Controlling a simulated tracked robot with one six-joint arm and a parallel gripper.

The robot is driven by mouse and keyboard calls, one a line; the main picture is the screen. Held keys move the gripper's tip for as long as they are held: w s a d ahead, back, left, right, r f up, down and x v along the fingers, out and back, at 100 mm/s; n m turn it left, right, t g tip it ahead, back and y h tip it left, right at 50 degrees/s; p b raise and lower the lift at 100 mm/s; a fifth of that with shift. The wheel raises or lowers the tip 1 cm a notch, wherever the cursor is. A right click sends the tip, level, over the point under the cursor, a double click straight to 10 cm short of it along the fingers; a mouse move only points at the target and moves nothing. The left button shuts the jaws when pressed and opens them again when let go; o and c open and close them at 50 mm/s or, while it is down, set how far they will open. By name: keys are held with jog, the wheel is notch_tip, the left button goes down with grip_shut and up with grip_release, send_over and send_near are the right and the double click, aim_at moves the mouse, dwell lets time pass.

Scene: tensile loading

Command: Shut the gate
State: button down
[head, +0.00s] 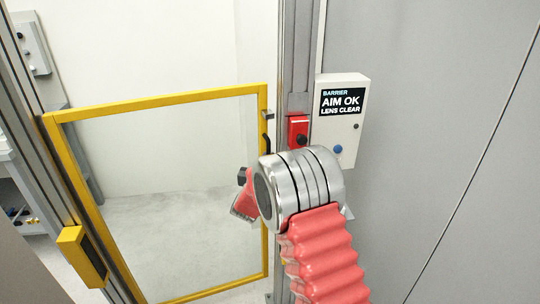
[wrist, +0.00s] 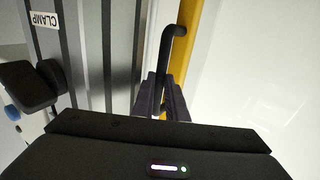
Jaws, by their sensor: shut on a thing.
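The gate (head: 160,102) is a yellow frame around a clear pane, with its left side at a metal post. Its right edge stands close beside the right-hand post (head: 295,60); I cannot tell whether a gap remains. A black bent handle (wrist: 174,32) sits on the gate's yellow edge (wrist: 194,50) in the wrist view. My gripper (wrist: 168,88) is shut on the handle's straight part. In the head view my arm's wrist hides the fingers and most of the handle (head: 267,143). A red switch box (head: 298,132) is mounted on the right-hand post.
A white barrier box (head: 340,112) reading "AIM OK, LENS CLEAR" hangs right of the post, near my wrist. A flat grey panel (head: 440,130) fills the right side. A yellow box (head: 82,256) is on the left post. Behind the pane lies bare floor (head: 180,235).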

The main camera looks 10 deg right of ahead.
jog(key=shift+s+a, duration=0.1)
jog(key=shift+s, duration=0.05)
jog(key=c, duration=1.8)
grip_release()
jog(key=shift+o, duration=0.2)
